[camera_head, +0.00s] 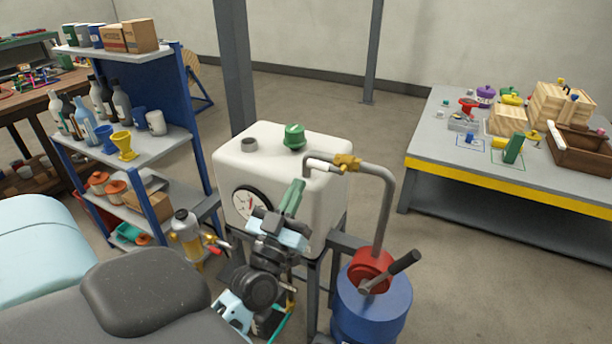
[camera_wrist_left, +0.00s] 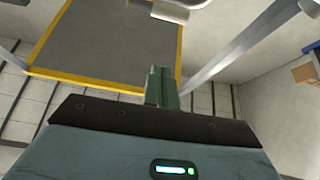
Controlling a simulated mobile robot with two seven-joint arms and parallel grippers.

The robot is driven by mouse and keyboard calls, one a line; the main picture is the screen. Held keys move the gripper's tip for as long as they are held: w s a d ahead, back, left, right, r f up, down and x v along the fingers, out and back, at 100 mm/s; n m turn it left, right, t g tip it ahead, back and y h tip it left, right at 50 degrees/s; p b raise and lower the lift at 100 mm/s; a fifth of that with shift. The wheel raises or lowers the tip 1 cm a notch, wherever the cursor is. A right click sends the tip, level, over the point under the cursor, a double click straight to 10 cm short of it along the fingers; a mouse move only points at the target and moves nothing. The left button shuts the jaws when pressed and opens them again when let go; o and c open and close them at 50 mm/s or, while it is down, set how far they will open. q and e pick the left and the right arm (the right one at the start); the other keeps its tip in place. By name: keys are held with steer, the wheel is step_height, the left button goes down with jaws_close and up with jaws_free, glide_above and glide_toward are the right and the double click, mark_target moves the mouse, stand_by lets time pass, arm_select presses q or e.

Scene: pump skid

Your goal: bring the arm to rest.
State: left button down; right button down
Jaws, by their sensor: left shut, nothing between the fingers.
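My left gripper (camera_head: 296,186) is shut and empty, its green fingers together in front of the white tank (camera_head: 325,148). In the left wrist view the closed green fingers (camera_wrist_left: 160,75) point away from the camera, with nothing between them. The arm (camera_head: 262,285) rises from below, in front of the tank's lower part, and hides some of it. In the head view the fingertips overlap the tank front near its gauge (camera_head: 250,202); I cannot tell the gap. My right gripper is not in view.
A green cap (camera_head: 294,137) sits on the tank. A curved grey pipe (camera_head: 388,200) with a brass fitting (camera_head: 346,161) runs to a blue drum (camera_head: 372,312) with a red pump (camera_head: 371,268).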

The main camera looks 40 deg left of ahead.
arm_select(q)
steer(key=shift+s+d+f, duration=0.1)
steer(key=shift+s+f, duration=0.15)
steer(key=shift+s, duration=0.2)
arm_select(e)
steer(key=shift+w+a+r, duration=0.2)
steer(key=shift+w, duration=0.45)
